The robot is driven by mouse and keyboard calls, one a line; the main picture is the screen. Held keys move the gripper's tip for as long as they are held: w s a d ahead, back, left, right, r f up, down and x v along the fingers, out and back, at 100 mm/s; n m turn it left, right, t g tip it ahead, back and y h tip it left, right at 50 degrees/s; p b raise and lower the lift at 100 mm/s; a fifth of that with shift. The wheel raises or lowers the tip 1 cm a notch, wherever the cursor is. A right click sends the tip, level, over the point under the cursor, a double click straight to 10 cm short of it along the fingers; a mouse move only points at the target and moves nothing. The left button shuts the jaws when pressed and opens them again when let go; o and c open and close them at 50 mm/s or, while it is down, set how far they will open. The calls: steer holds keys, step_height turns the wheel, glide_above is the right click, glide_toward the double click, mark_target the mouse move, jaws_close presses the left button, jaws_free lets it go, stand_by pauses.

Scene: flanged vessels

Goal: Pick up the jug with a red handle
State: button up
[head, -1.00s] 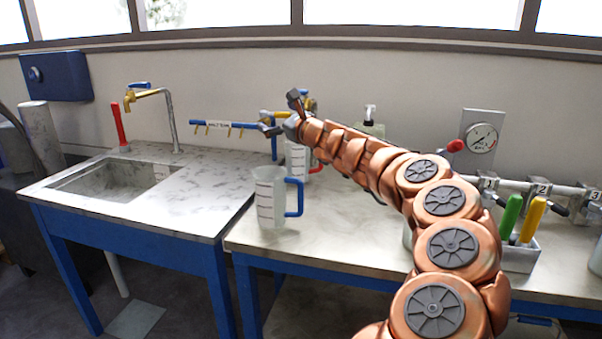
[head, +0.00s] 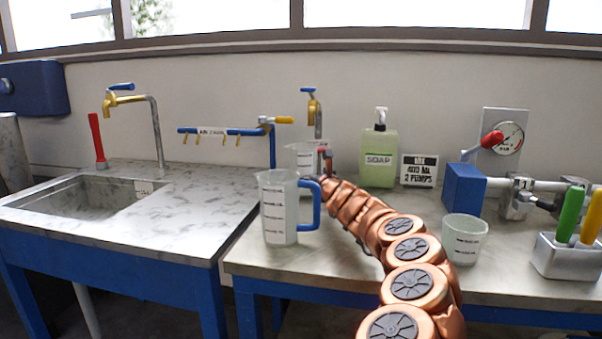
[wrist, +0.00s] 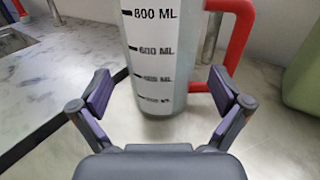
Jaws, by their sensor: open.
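The jug with a red handle (wrist: 160,60) stands upright in the wrist view, with its red handle (wrist: 238,40) on the right. In the head view the jug (head: 301,156) is at the back of the bench, partly hidden behind a blue-handled jug and my arm. My gripper (wrist: 163,93) is open, its fingers spread left and right in front of the jug. The right finger is close to the lower end of the handle; I cannot tell if they touch. In the head view my gripper is mostly hidden by the arm.
The blue-handled jug (head: 277,205) stands close to the left of my arm. A soap bottle (head: 378,160) and a sign (head: 418,170) stand behind, a beaker (head: 464,238) to the right. The sink counter (head: 160,215) is at left.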

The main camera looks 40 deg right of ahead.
mark_target(309, 173)
steer(key=shift+w+d+r+p, duration=0.1)
steer(key=shift+w+d+p, duration=0.35)
steer(key=shift+w, duration=0.2)
steer(key=shift+x, duration=2.75)
steer(key=shift+a, duration=0.15)
steer(key=c, duration=1.4)
